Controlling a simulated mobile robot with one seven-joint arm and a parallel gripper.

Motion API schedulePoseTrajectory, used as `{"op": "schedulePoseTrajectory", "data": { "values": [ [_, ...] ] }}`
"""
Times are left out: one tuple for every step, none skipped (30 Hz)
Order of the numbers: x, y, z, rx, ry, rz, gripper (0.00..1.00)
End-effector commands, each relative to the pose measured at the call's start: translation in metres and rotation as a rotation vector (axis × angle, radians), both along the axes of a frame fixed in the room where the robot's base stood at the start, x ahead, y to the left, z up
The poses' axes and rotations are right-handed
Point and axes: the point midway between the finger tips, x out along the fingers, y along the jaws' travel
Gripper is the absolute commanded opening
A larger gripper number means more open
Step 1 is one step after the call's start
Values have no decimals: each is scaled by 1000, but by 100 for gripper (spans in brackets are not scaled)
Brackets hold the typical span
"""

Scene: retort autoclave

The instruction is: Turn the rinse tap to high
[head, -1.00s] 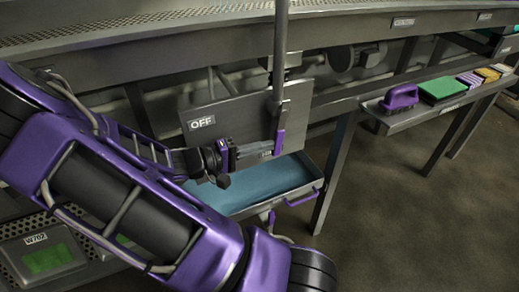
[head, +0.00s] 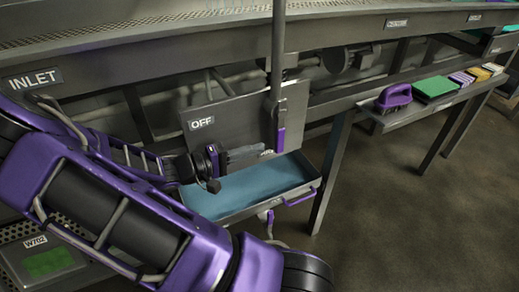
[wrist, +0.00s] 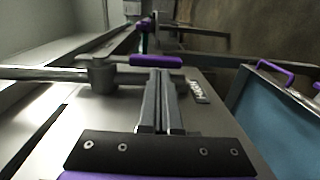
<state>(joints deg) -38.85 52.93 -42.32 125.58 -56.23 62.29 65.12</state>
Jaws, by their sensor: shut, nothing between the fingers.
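The rinse tap has a lever with a purple grip (head: 281,127), hanging down in front of a grey plate (head: 240,112). An OFF label (head: 202,124) is at the plate's left. In the wrist view the purple grip (wrist: 156,61) lies crosswise just beyond the fingertips, joined to a round grey hub (wrist: 99,75). A small label (wrist: 198,92), too tilted to read, is on the plate right of the fingers. My gripper (head: 262,150) is shut and empty, its tips just left of and below the grip; it also shows in the wrist view (wrist: 160,78). I cannot tell whether they touch.
A blue-lined tray (head: 255,186) with a purple handle (head: 300,198) is below the plate. A shelf at the right holds a purple brush (head: 394,97) and a green pad (head: 434,86). An INLET label (head: 35,80) is at the left. The floor at right is clear.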

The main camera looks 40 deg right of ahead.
Motion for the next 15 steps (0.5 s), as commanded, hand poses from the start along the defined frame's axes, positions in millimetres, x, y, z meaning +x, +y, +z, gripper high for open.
{"op": "schedulePoseTrajectory", "data": {
  "values": [
    [3, 2, 0, 0, 0, 1, 0],
    [6, 11, 0, 2, -1, 5, 0],
    [9, 22, 0, 2, -1, 7, 0],
    [10, 30, 1, 2, -1, 6, 0],
    [12, 36, 0, 2, -1, 6, 0],
    [14, 46, 0, 1, -1, 5, 0],
    [16, 52, 0, 2, 0, 6, 0],
    [17, 58, 0, 1, 0, 4, 0],
    [19, 66, 0, 2, -1, 5, 0],
    [20, 71, 0, 1, -1, 5, 0],
    [21, 76, 0, 1, 0, 3, 0],
    [22, 81, 0, 1, 1, 3, 0],
    [23, 85, 0, 0, 1, 3, 0],
    [24, 88, 0, 0, 1, 2, 0],
    [25, 92, 0, 1, 1, 2, 0]
  ]
}}
